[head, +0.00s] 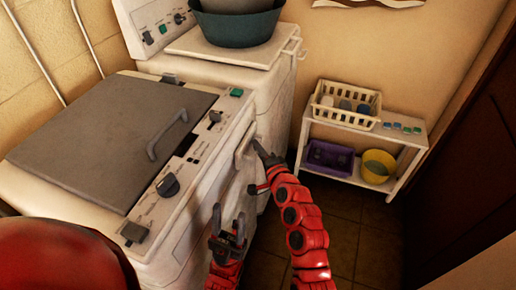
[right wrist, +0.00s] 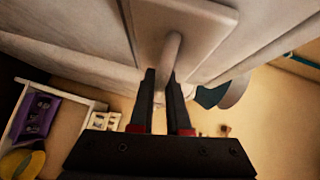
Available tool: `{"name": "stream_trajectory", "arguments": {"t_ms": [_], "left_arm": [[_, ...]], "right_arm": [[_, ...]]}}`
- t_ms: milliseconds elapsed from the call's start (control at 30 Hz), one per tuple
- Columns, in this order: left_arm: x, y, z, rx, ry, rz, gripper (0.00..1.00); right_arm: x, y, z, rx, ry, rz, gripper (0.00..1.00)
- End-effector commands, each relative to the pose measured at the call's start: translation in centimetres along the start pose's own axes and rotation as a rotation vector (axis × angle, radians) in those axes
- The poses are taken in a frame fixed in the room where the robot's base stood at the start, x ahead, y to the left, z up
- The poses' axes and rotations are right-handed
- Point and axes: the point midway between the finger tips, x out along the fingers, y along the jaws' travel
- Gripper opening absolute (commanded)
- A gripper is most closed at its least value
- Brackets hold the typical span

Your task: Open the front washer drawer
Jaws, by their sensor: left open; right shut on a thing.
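The front washer (head: 218,150) is a white machine with a grey lid and a knob panel. A pale drawer front (head: 245,142) shows near the right end of its front face. In the right wrist view, this pale front (right wrist: 205,22) carries a bar handle (right wrist: 172,52). My right gripper (head: 262,152) is at the drawer front; in the right wrist view its fingers (right wrist: 160,92) are shut on the handle from both sides. I cannot tell whether the drawer stands out from the washer. My left gripper (head: 229,232) is open and empty, low before the washer front.
A second white machine with a dark green basin (head: 238,25) stands behind. A white shelf (head: 300,140) at the back wall holds a cream basket (head: 345,117), a purple crate (head: 330,158) and a yellow bucket (head: 378,170). The tiled floor (head: 355,235) right of my arms is clear.

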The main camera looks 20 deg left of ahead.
Motion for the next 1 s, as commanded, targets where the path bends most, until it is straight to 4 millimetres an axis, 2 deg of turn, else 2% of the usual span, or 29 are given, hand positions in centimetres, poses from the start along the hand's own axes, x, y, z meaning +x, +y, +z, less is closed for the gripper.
{"name": "stream_trajectory", "arguments": {"t_ms": [133, 300, 433, 567, 833, 867, 900, 1000], "left_arm": [[-1.2, 0.1, 0.2, 0.000, 0.000, 0.000, 0.50], [-3.2, 0.2, 0.5, 0.000, 0.000, 0.000, 0.50], [-4.0, 0.2, 0.7, 0.000, 0.000, 0.000, 0.50], [-4.1, 0.2, 0.7, 0.000, 0.000, 0.000, 0.50], [-4.0, 0.2, 0.7, 0.000, 0.000, 0.000, 0.50], [-4.0, 0.2, 0.7, 0.000, 0.000, 0.000, 0.50], [-4.0, 0.2, 0.7, 0.000, 0.000, 0.000, 0.50], [-4.0, 0.2, 0.7, 0.000, 0.000, 0.000, 0.50]], "right_arm": [[-1.1, 0.8, -1.3, 0.003, 0.003, 0.000, 0.00], [-3.9, 1.8, -4.1, 0.004, 0.007, -0.002, 0.00], [-5.5, 2.0, -5.7, 0.001, 0.006, -0.001, 0.00], [-6.1, 2.0, -6.1, 0.000, 0.000, 0.000, 0.00], [-6.1, 1.9, -6.1, 0.000, -0.001, 0.001, 0.00], [-6.1, 1.9, -6.1, 0.000, -0.001, 0.001, 0.20], [-6.1, 1.9, -6.1, 0.000, -0.001, 0.000, 0.26], [-6.1, 1.9, -6.1, 0.000, -0.001, 0.000, 0.26]]}}
